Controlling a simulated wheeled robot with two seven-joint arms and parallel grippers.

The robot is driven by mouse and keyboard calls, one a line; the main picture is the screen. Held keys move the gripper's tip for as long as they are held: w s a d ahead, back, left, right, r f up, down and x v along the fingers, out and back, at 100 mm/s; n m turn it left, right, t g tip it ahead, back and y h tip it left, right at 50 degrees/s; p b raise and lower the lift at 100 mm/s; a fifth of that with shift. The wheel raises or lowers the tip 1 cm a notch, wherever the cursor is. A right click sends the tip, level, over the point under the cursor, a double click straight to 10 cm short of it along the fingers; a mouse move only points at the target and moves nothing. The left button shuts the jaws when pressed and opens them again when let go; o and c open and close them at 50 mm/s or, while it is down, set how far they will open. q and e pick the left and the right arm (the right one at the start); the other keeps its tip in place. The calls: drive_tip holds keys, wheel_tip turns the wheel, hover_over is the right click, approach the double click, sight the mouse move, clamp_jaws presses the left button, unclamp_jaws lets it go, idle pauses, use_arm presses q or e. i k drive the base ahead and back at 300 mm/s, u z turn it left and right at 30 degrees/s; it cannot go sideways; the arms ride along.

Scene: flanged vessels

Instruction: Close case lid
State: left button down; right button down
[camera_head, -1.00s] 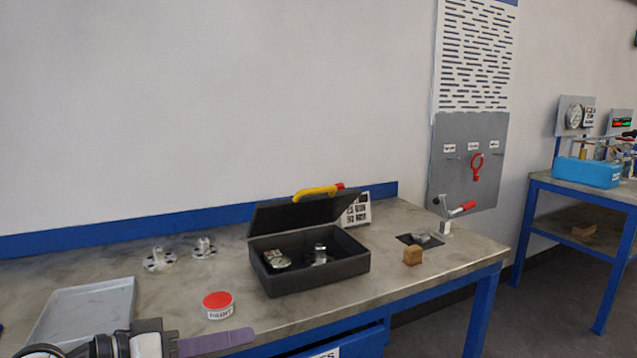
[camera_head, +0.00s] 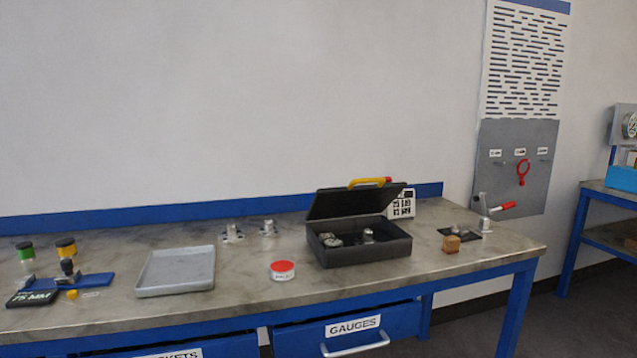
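The black case (camera_head: 362,254) stands on the workbench, right of centre. Its lid (camera_head: 354,203) is raised and tilted over the back of the open box, with a yellow and red handle (camera_head: 369,182) on its top edge. A round gauge-like item (camera_head: 329,240) and a metal fitting (camera_head: 368,236) lie inside the case. Neither of my grippers shows in this view.
A red-lidded tin (camera_head: 282,270) stands left of the case and a grey tray (camera_head: 176,271) lies farther left. Two metal flanged parts (camera_head: 232,233) sit behind.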

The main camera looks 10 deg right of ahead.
sight(352, 200)
drive_tip(key=u, duration=0.35)
drive_tip(key=k, duration=0.6)
drive_tip(key=z, duration=1)
drive_tip(key=i, duration=1.65)
drive_tip(key=u, duration=0.65)
